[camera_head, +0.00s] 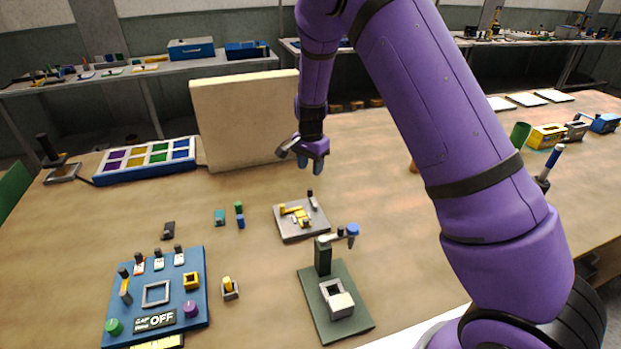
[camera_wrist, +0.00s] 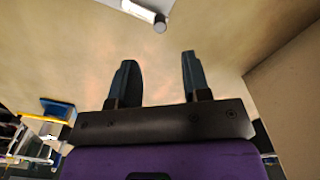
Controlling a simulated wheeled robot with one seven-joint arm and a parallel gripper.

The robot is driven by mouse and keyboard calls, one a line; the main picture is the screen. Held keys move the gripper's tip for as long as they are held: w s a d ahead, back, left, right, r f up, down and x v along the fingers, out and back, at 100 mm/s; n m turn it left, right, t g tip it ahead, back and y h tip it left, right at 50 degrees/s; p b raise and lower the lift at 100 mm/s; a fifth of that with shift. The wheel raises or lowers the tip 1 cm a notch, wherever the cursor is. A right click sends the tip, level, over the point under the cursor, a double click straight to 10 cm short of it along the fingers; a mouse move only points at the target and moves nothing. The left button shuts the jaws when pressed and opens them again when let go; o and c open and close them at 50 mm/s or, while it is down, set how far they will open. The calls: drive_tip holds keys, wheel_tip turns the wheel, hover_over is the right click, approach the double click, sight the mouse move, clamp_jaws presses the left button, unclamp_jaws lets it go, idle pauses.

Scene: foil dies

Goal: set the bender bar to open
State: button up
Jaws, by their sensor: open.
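My gripper (camera_head: 310,164) hangs fingers down above the table, behind a small grey plate (camera_head: 290,233) in the head view. In the wrist view its two fingers (camera_wrist: 158,78) are apart with nothing between them. The grey plate carries yellow pieces (camera_head: 296,213) and a dark upright knob (camera_head: 310,194). In front of it stands a dark green fixture (camera_head: 313,290) with a post, a light arm with a blue knob (camera_head: 352,230) and a pale block (camera_head: 338,301). I cannot tell for certain which of these is the bender bar; my gripper touches neither.
A beige upright board (camera_head: 245,120) stands left of my gripper. A blue control panel (camera_head: 195,270) reading "OFF" is at front left, with a tray of coloured squares (camera_head: 150,160) behind it. Small green and blue blocks (camera_head: 240,215) lie left of the plate.

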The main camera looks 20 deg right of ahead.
drive_tip(key=shift+r, duration=1.05)
drive_tip(key=s+d+r+n+t+y, duration=0.1)
drive_tip(key=s+d+r+n, duration=0.15)
drive_tip(key=s+r, duration=0.7)
drive_tip(key=s+d+r+n+t+y, duration=0.1)
drive_tip(key=s+d+r+n, duration=0.15)
drive_tip(key=s+r, duration=0.7)
drive_tip(key=s+d+r+n+t+h, duration=0.1)
drive_tip(key=s+r+n, duration=0.2)
drive_tip(key=s, duration=0.7)
drive_tip(key=s+r+n+t+h, duration=0.1)
drive_tip(key=s+r+n+t, duration=0.1)
drive_tip(key=s+r, duration=0.5)
drive_tip(key=s+n, duration=0.1)
drive_tip(key=s, duration=0.2)
drive_tip(key=shift+d, duration=0.4)
